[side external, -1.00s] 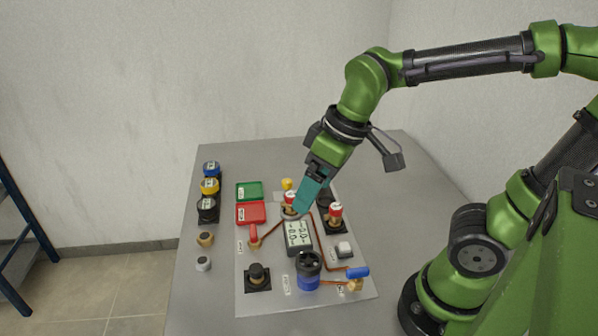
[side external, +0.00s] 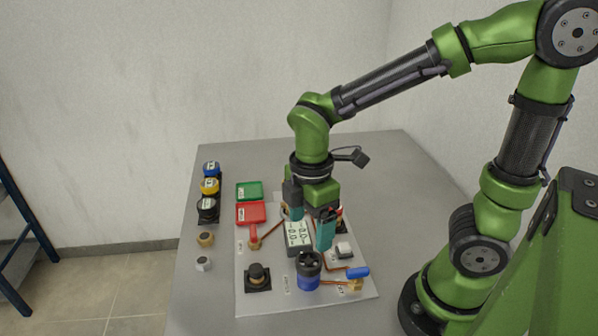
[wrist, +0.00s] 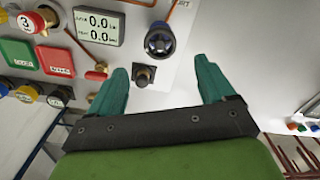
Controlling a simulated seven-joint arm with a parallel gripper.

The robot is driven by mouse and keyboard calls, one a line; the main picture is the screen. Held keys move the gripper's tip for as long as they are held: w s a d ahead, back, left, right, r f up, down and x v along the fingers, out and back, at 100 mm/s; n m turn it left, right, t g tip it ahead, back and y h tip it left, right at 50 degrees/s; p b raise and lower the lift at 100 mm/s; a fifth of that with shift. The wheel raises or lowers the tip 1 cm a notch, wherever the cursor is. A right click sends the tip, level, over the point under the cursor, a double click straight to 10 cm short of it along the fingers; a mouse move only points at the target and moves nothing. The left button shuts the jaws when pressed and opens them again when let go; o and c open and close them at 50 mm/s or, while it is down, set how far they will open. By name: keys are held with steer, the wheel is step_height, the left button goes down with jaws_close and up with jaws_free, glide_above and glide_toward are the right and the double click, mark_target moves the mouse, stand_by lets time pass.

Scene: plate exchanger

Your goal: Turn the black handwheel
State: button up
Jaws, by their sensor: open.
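The black handwheel (side external: 309,262) is a spoked wheel on top of a blue cylindrical body, near the front of the panel. In the wrist view the handwheel (wrist: 159,40) is at the upper middle. My gripper (side external: 310,234) is open with two teal fingers. It hangs above the panel, behind the handwheel in the side view, and touches nothing that I can see. In the wrist view my gripper (wrist: 160,67) is empty, with its fingers spread wide on either side of a black knob and the handwheel beyond.
A black knob (side external: 257,276) on a square base is left of the handwheel. A blue-handled valve (side external: 357,273) is on its right. A display (side external: 298,233) and a white button (side external: 344,249) stand close by.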

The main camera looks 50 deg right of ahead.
mark_target(309, 260)
step_height(309, 260, down, 9)
stand_by(0.3)
steer(key=c, duration=1.1)
steer(key=shift+o, duration=0.2)
steer(key=shift+m, duration=0.4)
